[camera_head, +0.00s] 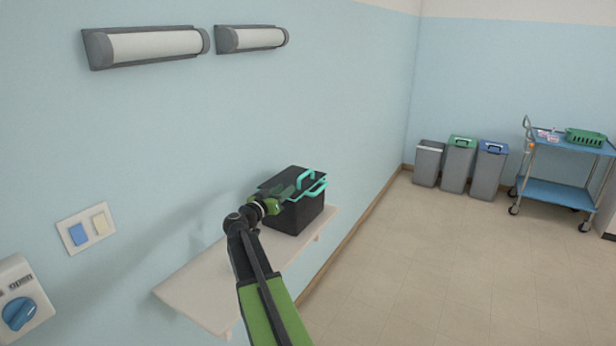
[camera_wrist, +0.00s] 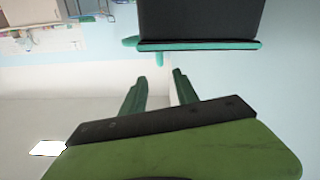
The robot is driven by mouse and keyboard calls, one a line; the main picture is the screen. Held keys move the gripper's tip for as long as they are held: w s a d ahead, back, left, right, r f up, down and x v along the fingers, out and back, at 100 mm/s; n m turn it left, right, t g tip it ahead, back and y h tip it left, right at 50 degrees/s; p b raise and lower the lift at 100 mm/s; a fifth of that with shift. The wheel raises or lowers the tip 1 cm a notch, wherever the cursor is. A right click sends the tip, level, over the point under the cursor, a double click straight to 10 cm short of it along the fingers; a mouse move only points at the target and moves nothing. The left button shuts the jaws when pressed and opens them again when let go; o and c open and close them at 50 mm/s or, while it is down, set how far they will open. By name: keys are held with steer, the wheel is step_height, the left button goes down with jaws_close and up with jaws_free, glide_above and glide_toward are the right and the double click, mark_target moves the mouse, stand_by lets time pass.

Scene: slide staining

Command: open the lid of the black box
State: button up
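The black box (camera_head: 298,215) stands on a wall shelf in the head view. Its dark lid appears shut and carries teal handle parts (camera_head: 308,176). My gripper (camera_head: 287,193) is at the box's upper left, beside the lid and handle, partly covering them. In the wrist view, the dark green fingers of my gripper (camera_wrist: 159,74) are apart with nothing between them. The black box (camera_wrist: 200,18) fills the top of that view, with a teal bar (camera_wrist: 205,45) along its edge just beyond the fingertips. Whether the fingers touch the box is unclear.
The pale shelf (camera_head: 205,290) has free room left of the box. The blue wall (camera_head: 335,90) is close behind, with switches (camera_head: 87,228) and a blue knob (camera_head: 19,313) at left. Bins (camera_head: 459,160) and a blue trolley (camera_head: 556,194) stand far right.

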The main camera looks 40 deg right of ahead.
mark_target(310, 171)
steer(key=x, duration=1.6)
steer(key=shift+c, duration=0.4)
jaws_close()
stand_by(0.4)
